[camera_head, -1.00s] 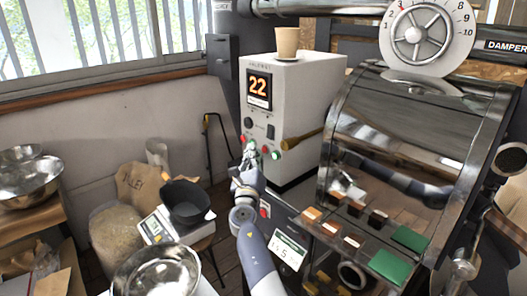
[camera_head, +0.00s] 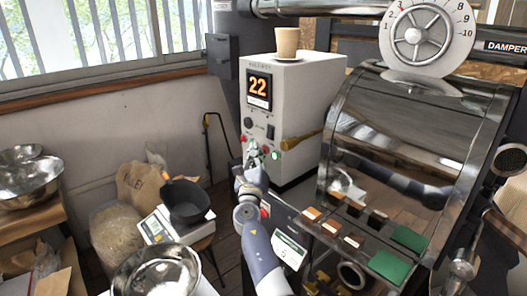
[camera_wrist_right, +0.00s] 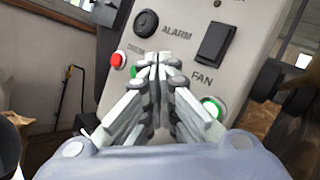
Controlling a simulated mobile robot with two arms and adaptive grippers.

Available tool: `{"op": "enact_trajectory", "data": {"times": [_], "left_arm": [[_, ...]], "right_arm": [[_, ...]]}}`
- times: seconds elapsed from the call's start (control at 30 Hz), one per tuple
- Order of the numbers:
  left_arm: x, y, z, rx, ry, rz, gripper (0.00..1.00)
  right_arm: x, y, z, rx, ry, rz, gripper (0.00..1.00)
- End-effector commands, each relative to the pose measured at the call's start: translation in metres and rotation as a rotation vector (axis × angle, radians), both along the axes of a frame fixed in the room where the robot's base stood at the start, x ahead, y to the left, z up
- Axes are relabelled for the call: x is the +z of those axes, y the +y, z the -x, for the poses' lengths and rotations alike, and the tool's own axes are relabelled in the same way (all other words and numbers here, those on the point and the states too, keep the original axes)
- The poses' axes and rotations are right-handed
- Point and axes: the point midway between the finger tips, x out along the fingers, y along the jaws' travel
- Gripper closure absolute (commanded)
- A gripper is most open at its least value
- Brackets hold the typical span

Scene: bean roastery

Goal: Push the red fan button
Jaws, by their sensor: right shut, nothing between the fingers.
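The white control box (camera_head: 310,95) carries a row of red and green buttons. The red button (camera_head: 265,149) at the right of the row, beside a green lit button (camera_head: 276,155), shows just right of my right gripper (camera_head: 252,152). In the wrist view, the right gripper (camera_wrist_right: 160,62) is shut and empty, its fingertips in front of the panel between the DRUM and FAN labels. The FAN label (camera_wrist_right: 203,78) and a green button (camera_wrist_right: 212,106) show right of the fingers. The fan's red button is hidden behind the fingers there; contact cannot be told. My left gripper is out of view.
Another red button (camera_wrist_right: 118,59) and a partly covered green one (camera_wrist_right: 135,70) sit left of the fingers. A black switch (camera_wrist_right: 215,43) and a knob (camera_wrist_right: 146,22) are above. A wooden handle (camera_head: 301,139) juts out at right; a cup (camera_head: 287,42) stands on the box.

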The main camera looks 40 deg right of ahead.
Motion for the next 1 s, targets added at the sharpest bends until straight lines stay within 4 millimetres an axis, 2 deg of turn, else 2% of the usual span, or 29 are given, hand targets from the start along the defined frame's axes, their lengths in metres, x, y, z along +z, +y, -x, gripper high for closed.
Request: {"op": "enact_trajectory", "data": {"times": [0.7,1.0], "left_arm": [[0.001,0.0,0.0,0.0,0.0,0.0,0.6],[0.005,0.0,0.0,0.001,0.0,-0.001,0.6]], "right_arm": [[0.001,-0.006,0.0,-0.001,-0.001,0.0,1.0],[0.001,0.006,0.001,0.0,0.0,0.0,1.0]]}}
